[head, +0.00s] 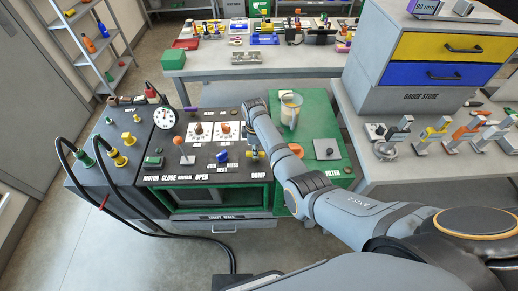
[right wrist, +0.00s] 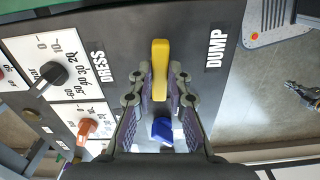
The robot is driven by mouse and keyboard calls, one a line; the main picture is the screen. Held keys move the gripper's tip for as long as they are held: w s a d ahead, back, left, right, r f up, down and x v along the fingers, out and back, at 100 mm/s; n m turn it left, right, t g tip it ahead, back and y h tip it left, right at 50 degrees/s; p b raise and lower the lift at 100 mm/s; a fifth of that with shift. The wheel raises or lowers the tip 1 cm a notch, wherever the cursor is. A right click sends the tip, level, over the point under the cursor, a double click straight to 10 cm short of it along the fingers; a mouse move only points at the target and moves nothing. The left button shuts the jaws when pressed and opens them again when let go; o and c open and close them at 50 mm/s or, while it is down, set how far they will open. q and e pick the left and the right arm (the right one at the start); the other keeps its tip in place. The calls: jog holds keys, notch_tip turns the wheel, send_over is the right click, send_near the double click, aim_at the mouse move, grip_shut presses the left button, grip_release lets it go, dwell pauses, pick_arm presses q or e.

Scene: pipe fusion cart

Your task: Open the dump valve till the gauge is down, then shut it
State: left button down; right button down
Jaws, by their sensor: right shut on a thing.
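The dump valve's yellow lever (right wrist: 160,60) lies beside the DUMP label (right wrist: 215,50) in the right wrist view. My right gripper (right wrist: 160,85) is shut on this lever, with a finger on each side of its near part. In the head view my right gripper (head: 253,152) is over the front right of the black control panel (head: 180,176), and the arm hides most of the valve. The round white gauge (head: 165,117) stands at the panel's back left; its needle is too small to read. My left gripper is not in view.
A blue handle (right wrist: 162,130) sits between my fingers' bases, close to the lever. A red-orange lever (head: 181,144) stands on the panel's left. Black hoses (head: 65,165) loop at left.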

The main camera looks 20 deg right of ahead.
jog(key=m+p, duration=0.2)
jog(key=m, duration=0.1)
jog(key=shift+s+f, duration=0.1)
jog(key=shift+s, duration=0.15)
jog(key=m+p, duration=0.1)
jog(key=m, duration=0.4)
jog(key=shift+a, duration=0.15)
jog(key=m+p, duration=0.1)
jog(key=m, duration=0.2)
jog(key=shift+m, duration=0.3)
jog(key=shift+w+m+p, duration=0.15)
jog(key=shift+m+p, duration=0.35)
jog(key=shift+m, duration=1.7)
jog(key=shift+w, duration=0.1)
jog(key=c, duration=1.5)
grip_release()
jog(key=shift+o, duration=1.1)
jog(key=shift+w, duration=0.1)
